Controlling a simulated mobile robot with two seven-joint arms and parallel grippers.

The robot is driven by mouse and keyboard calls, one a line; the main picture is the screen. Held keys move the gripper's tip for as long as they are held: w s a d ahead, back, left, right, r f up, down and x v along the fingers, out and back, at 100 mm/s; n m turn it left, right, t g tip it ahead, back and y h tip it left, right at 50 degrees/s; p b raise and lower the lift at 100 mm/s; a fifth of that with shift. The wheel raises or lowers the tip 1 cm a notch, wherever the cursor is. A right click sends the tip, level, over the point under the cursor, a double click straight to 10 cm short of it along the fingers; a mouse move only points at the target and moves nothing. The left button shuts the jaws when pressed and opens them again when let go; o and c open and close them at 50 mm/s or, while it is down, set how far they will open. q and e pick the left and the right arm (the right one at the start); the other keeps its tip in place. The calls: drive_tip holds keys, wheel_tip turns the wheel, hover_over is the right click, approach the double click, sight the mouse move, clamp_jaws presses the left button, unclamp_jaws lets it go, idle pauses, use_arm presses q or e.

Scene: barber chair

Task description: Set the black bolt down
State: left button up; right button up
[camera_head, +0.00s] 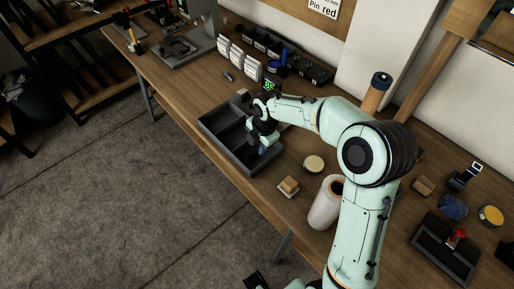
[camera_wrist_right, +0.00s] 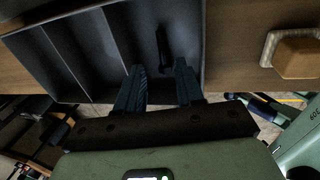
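A black bolt (camera_wrist_right: 163,50) lies in the right-hand compartment of the grey divided tray (camera_wrist_right: 203,40) in the right wrist view. My right gripper (camera_wrist_right: 160,68) is open, its two dark blue fingers spread. The bolt's near end is between the fingertips, with a gap on either side. In the head view my right gripper (camera_head: 264,149) points down into the near right compartment of the tray (camera_head: 222,150), and the bolt is hidden there. A black part of what looks like my left gripper (camera_head: 256,281) shows at the bottom edge, mostly cut off.
A wooden block on a pale base (camera_head: 288,187), a round tin (camera_head: 314,163) and a white roll (camera_head: 325,203) stand right of the tray. The bench to the tray's left is clear.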

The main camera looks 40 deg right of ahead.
wheel_tip(320, 180, up, 8)
drive_tip(key=s, duration=0.1)
drive_tip(key=shift+s+p, duration=0.25)
drive_tip(key=shift+p, duration=0.1)
drive_tip(key=shift+f, duration=0.1)
